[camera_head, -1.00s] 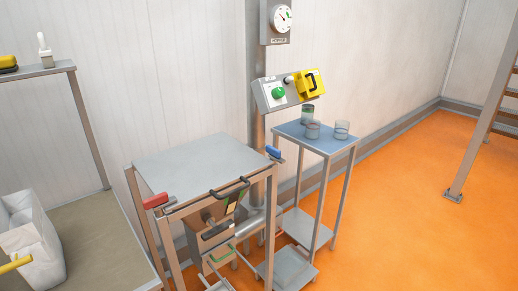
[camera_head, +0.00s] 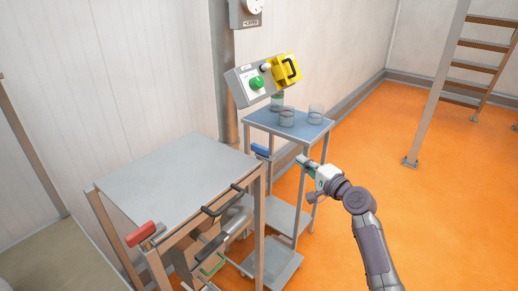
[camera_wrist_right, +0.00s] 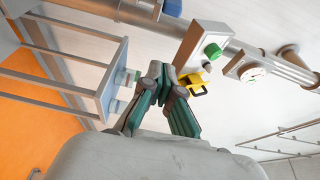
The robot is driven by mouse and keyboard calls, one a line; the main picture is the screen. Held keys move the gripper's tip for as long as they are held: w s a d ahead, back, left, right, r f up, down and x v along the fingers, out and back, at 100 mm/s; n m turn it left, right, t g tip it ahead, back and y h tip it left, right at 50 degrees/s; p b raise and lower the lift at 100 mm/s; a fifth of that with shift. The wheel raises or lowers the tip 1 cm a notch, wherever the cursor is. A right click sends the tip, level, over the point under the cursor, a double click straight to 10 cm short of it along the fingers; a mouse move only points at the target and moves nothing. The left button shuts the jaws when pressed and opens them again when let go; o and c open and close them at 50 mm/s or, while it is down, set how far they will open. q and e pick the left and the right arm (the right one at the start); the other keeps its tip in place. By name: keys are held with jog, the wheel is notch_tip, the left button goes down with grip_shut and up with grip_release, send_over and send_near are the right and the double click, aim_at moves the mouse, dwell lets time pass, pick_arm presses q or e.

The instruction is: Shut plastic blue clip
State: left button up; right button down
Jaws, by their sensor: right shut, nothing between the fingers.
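The blue clip (camera_head: 260,150) sits at the far right corner of the grey-topped machine, beside the metal column. A blue piece at the top edge of the right wrist view (camera_wrist_right: 172,7) looks like the same clip. A red clip (camera_head: 141,234) is at the machine's near left corner. My right gripper (camera_head: 304,161) is shut and empty, to the right of the blue clip and apart from it, in front of the small table. Its green-padded fingers also show in the right wrist view (camera_wrist_right: 163,100). My left gripper is not in view.
The small blue-topped table (camera_head: 318,128) holds several glass containers behind my gripper. A control box with a green button (camera_head: 256,84) and yellow switch (camera_head: 288,69) hangs above. A black handle (camera_head: 222,200) is on the machine's front.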

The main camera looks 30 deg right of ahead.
aim_at(262, 152)
jog(key=shift+s+d+r, duration=0.1)
jog(key=shift+s+r, duration=0.05)
jog(key=shift+r, duration=0.1)
jog(key=w, duration=1.1)
jog(key=s+a+p, duration=0.1)
jog(key=a, duration=0.1)
jog(key=s+a+p, duration=0.1)
jog(key=a+p, duration=0.1)
jog(key=shift+s+a, duration=0.2)
